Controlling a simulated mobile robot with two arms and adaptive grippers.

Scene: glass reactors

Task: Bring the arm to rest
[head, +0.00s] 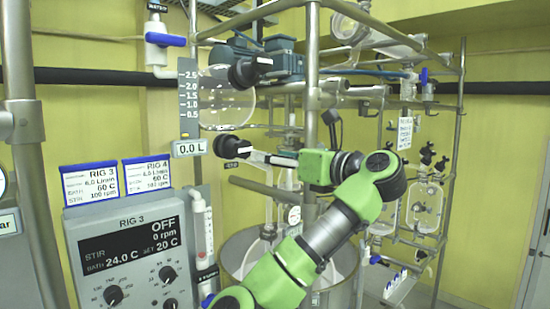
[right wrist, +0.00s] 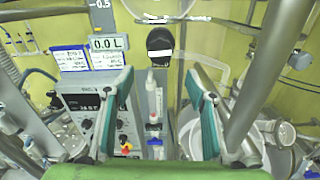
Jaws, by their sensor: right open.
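My right arm (head: 330,232), green and grey, rises from the bottom of the head view and bends left at the wrist. The black knob (right wrist: 160,40) shows beyond the gap, apart from the fingers. My left gripper is not in view.
A control box marked RIG 3 (head: 128,222) stands at left under two cards. A steel post (head: 312,70) and a round steel bath (head: 245,250) are close to the arm. Glassware (head: 424,205) hangs at right.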

